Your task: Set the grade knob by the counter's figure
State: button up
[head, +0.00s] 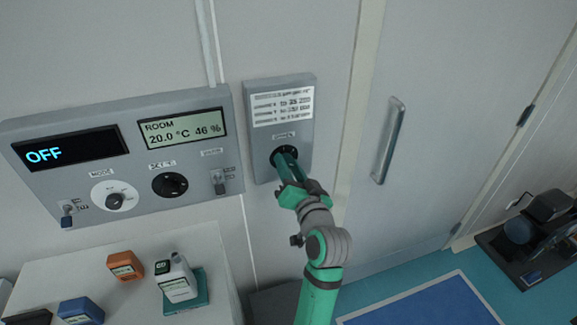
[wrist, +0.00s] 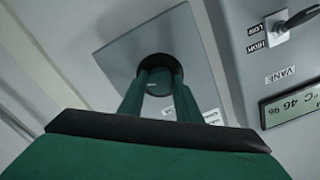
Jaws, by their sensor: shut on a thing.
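The grade knob (wrist: 158,68) is a black round knob on a small grey panel (head: 261,158) right of the larger control panel. A white label with several printed lines (head: 282,106) sits above the knob; its text is too small to read. My gripper (head: 286,160) is shut on the knob, its fingers reaching straight to the panel. In the wrist view the two green fingers (wrist: 159,82) close around the knob, which is partly hidden. The larger panel's left display (head: 70,147) reads OFF. Its right display (head: 182,129) reads ROOM 20.0 °C 46 %.
The larger panel (head: 130,118) also has a white MODE knob (head: 114,197), a black knob (head: 170,185) and small levers at both sides. Below, a white surface holds an orange box (head: 125,266), a blue box (head: 80,311) and a grey device (head: 177,280). A door handle (head: 388,141) is at right.

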jog(key=shift+m, duration=0.6)
jog(key=shift+d, duration=0.1)
jog(key=o, duration=1.1)
jog(key=shift+c, duration=0.2)
jog(key=shift+s, duration=0.1)
jog(key=v, duration=1)
jog(key=shift+s, duration=0.3)
jog(key=shift+d, duration=0.1)
